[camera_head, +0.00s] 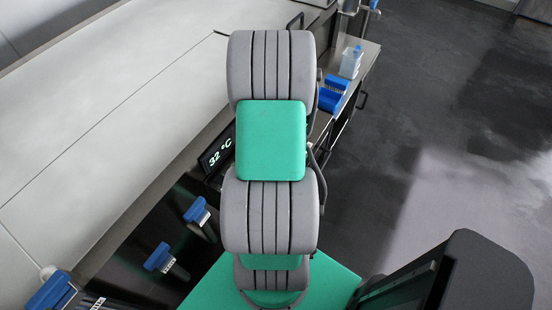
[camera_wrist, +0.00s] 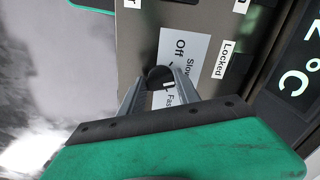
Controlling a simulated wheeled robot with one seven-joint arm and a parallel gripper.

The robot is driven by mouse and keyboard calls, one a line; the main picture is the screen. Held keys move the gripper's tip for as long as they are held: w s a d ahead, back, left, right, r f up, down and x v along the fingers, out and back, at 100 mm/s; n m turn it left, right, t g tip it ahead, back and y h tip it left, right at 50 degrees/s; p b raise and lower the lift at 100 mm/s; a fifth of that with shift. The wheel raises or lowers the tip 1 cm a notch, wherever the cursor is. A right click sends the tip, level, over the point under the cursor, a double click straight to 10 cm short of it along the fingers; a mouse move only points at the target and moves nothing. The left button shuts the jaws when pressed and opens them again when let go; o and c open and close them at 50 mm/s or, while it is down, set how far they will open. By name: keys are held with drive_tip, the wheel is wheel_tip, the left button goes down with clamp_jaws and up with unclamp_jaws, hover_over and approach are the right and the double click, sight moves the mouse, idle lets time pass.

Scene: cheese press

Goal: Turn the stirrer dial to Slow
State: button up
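The stirrer dial (camera_wrist: 160,75) is a small dark round knob in the wrist view. It sits on a pale label plate (camera_wrist: 184,48) reading Off, Slow and Fast, on a grey-brown panel. My gripper (camera_wrist: 161,72) is at the dial, one metal finger on each side of it. The fingertips look very close to the knob's sides, but I cannot tell whether they press on it. The dial's setting is not clear, as the fingers and knob cover part of the label. In the head view my arm hides the dial and the gripper.
A temperature display (camera_head: 216,154) reading 32 °C is beside my arm, and part of it shows in the wrist view. A label reading Locked (camera_wrist: 224,60) is right of the dial. Blue-handled valves (camera_head: 197,210) line the front below the pale worktop (camera_head: 110,90). Open floor lies right.

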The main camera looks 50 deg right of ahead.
drive_tip(key=o, duration=0.4)
drive_tip(key=shift+r, duration=0.1)
wheel_tip(320, 180, up, 8)
drive_tip(key=shift+f+b, duration=0.2)
drive_tip(key=shift+b, duration=0.25)
